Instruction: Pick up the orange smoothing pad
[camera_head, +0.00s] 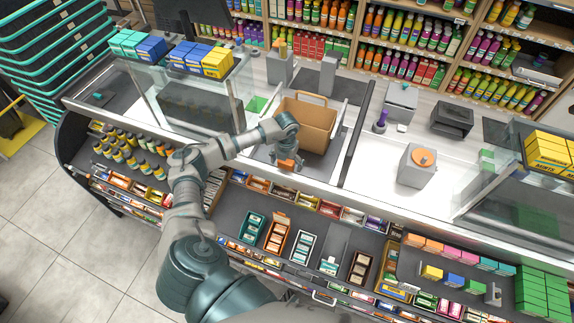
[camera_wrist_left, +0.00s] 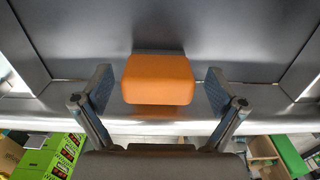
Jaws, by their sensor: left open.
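The orange smoothing pad (camera_wrist_left: 158,80) is a rounded orange block in the middle of the left wrist view, on or just above a dark grey surface. My left gripper (camera_wrist_left: 159,88) is open, with one finger on each side of the pad and a visible gap at both sides. In the head view, my left arm reaches over the counter and my left gripper (camera_head: 284,167) points down in front of the brown paper bag. The orange pad (camera_head: 288,163) shows partly there, and the fingers are too small to make out clearly. My right gripper is not in view.
The open paper bag (camera_head: 307,122) stands just behind my left gripper. A clear glass panel (camera_head: 222,95) is at its left. A grey box with an orange round top (camera_head: 417,165) stands farther right. Candy trays (camera_head: 277,235) fill the shelves below the counter edge.

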